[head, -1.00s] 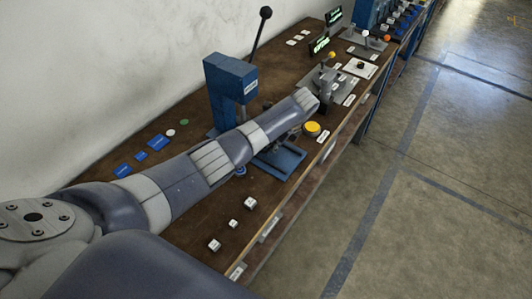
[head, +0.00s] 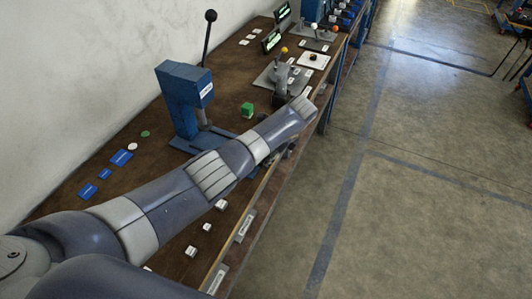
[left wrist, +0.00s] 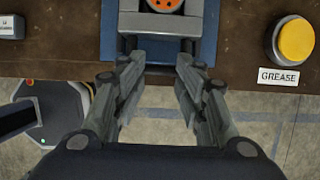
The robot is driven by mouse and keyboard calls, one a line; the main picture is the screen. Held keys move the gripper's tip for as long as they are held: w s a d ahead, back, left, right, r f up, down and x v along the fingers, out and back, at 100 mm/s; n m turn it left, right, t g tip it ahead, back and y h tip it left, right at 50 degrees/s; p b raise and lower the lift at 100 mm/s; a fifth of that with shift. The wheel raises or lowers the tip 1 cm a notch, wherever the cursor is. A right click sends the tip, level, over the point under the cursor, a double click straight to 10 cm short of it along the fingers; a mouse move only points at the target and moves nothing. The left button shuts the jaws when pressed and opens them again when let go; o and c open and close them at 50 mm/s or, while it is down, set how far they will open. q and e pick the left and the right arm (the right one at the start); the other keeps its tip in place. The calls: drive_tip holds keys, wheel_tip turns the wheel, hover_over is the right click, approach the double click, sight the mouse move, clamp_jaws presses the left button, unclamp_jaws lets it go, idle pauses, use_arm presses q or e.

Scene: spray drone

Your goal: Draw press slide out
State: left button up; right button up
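The blue press (head: 178,100) stands on the brown bench, with a long black-knobbed lever rising from it. In the left wrist view, its slide (left wrist: 160,24) shows as a pale grey block between blue rails, with an orange holed disc (left wrist: 165,5) at the top edge. My left gripper (left wrist: 160,65) is open and empty, with its two fingers apart at the bench's front edge, just short of the slide's front end. I cannot tell whether a fingertip touches it. In the head view my left arm hides the slide and most of the gripper. My right gripper is not in view.
A yellow button (left wrist: 295,40) with a GREASE label (left wrist: 278,76) sits right of the slide. A green block (head: 247,110), blue tags (head: 119,159) and several small white cubes lie on the bench. A lever fixture (head: 285,75) stands farther along.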

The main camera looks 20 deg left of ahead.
use_arm(q)
drive_tip(key=o, duration=0.5)
drive_tip(key=shift+s+f, duration=0.1)
drive_tip(key=shift+s, duration=0.05)
drive_tip(key=shift+o, duration=0.4)
drive_tip(key=shift+a, duration=0.1)
drive_tip(key=v, duration=1.2)
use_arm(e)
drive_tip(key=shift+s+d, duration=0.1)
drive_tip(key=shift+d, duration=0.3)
use_arm(q)
drive_tip(key=shift+f, duration=0.1)
